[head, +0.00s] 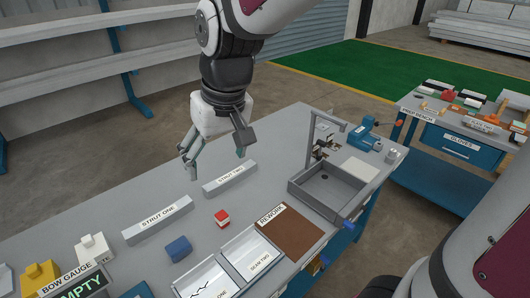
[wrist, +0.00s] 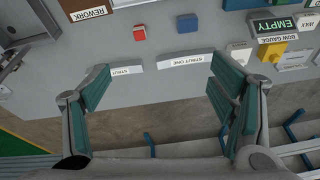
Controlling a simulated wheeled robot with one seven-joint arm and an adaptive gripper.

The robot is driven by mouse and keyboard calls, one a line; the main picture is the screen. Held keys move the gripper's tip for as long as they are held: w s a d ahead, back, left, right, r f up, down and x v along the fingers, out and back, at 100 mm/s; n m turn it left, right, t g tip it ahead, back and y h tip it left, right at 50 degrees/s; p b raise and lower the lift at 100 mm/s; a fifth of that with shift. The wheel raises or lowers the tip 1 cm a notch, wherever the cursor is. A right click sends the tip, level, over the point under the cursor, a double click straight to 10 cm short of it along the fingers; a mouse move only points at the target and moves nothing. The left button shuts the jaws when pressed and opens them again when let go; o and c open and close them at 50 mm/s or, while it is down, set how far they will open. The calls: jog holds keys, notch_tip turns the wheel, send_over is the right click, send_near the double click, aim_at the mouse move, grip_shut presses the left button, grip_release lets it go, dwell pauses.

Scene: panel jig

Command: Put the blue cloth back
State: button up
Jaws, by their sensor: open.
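A small blue piece (head: 178,248) lies on the grey bench, left of the white trays; it looks like a compact block, and I cannot tell if it is folded cloth. It also shows in the wrist view (wrist: 187,25) at the top. My gripper (head: 214,164) is open and empty above the bench's far side, over the bar labelled STRUT TWO (head: 230,181). It is well apart from the blue piece. In the wrist view the two fingers (wrist: 160,85) are spread wide, with the STRUT TWO bar (wrist: 125,71) near the left finger.
The STRUT ONE bar (head: 158,221) and a red block (head: 222,219) lie near the blue piece. A brown REWORK mat (head: 290,235), a white tray (head: 252,255) and a sink (head: 325,190) with a tap are to the right. A BOW GAUGE (head: 75,284) stands front left.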

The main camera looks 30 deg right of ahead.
jog(key=s+d+r+t, duration=0.1)
jog(key=s+d+r, duration=0.1)
jog(key=s, duration=0.5)
jog(key=s+d+r+m+t+h, duration=0.1)
jog(key=s+d+r, duration=0.1)
jog(key=s+d, duration=0.2)
jog(key=s, duration=0.3)
jog(key=shift+s+d+r, duration=0.3)
jog(key=shift+d+r, duration=0.05)
jog(key=shift+d, duration=0.05)
